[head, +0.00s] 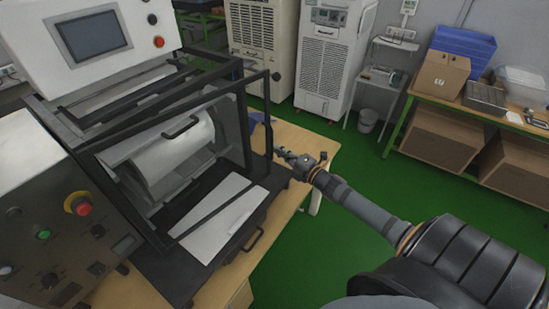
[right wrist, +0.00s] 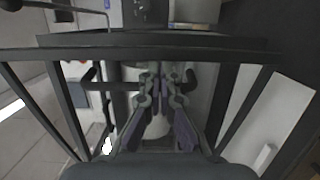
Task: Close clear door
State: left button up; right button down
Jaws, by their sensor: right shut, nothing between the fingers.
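The clear door belongs to a black-framed enclosure on the test machine. Its black frame (head: 262,130) stands at the machine's right side in the head view, and its clear panel is hard to make out. A black frame bar also crosses the right wrist view (right wrist: 60,55). My right gripper (head: 285,154) is just right of the front upright, shut and empty. In the right wrist view its fingers (right wrist: 160,85) are together in front of the framed opening. I cannot tell whether they touch the frame. My left gripper is not in view.
The machine has a white screen box (head: 130,50), a dark control panel (head: 70,235) with a red button, and a white drum (head: 175,150). It stands on a wooden table (head: 215,290). Green floor (head: 300,260) lies open to the right. A shelf with boxes (head: 440,75) is at the far right.

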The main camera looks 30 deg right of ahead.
jog(key=shift+w+a+f+b, duration=0.1)
jog(key=shift+w+f+b, duration=0.4)
jog(key=shift+b, duration=0.3)
jog(key=shift+w+r+p, duration=0.2)
jog(key=shift+r+p, duration=0.3)
jog(key=shift+p, duration=0.1)
jog(key=shift+w+a, duration=0.15)
jog(key=shift+w, duration=0.5)
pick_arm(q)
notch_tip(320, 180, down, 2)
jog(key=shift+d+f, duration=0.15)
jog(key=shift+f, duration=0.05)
